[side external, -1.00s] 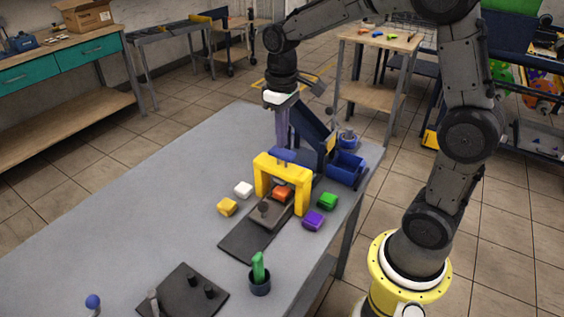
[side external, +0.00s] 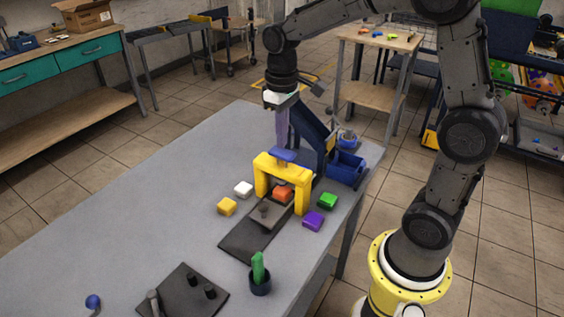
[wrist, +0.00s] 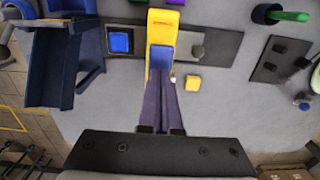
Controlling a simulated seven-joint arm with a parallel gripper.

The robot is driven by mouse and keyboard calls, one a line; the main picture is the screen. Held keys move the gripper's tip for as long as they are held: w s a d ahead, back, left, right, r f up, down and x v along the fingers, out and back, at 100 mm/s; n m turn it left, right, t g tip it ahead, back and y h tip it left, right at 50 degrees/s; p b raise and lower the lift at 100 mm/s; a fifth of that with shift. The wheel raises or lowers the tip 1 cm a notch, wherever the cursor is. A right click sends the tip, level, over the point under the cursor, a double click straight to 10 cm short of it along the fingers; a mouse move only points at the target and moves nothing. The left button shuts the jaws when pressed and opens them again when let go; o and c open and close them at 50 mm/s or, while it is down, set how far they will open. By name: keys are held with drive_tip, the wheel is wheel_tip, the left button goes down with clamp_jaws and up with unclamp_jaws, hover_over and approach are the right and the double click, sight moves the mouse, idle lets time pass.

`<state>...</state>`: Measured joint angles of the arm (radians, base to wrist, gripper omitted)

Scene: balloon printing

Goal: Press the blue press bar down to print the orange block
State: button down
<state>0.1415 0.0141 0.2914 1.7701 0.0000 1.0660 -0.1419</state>
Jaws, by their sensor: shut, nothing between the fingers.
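The yellow press frame (side external: 262,164) stands on the table as an arch over a dark base strip. The blue press bar (side external: 285,155) sits at the top of the arch and also shows in the wrist view (wrist: 160,58). The orange block (side external: 283,194) lies under the arch; it is hidden in the wrist view. My gripper (side external: 283,148) points down with its long purple fingers together and empty. Its tips are right at the blue bar, overlapping its edge in the wrist view (wrist: 160,78); I cannot tell whether they press on it.
White (side external: 243,189), yellow (side external: 227,207), green (side external: 327,200) and purple (side external: 313,221) blocks lie around the press. A dark blue sloped chute (side external: 314,134) and blue bin (side external: 347,167) stand behind. A dark cup (side external: 260,284) holds a green item. The table's left side is clear.

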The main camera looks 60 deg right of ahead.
sight(282, 152)
drive_tip(key=shift+f, duration=0.15)
drive_tip(key=shift+f, duration=1.8)
wheel_tip(282, 152, up, 12)
drive_tip(key=shift+f, duration=0.15)
idle(0.5)
drive_tip(key=s+a+r+t, duration=0.2)
drive_tip(key=s, duration=0.5)
drive_tip(key=s+a+r+t, duration=0.1)
drive_tip(key=s+a+t, duration=0.15)
drive_tip(key=s, duration=0.55)
drive_tip(key=s+f+t, duration=0.1)
drive_tip(key=s+f, duration=0.2)
drive_tip(key=f, duration=0.2)
drive_tip(key=shift+s+a+f, duration=0.15)
drive_tip(key=shift+s+a, duration=0.1)
drive_tip(key=shift+s, duration=0.05)
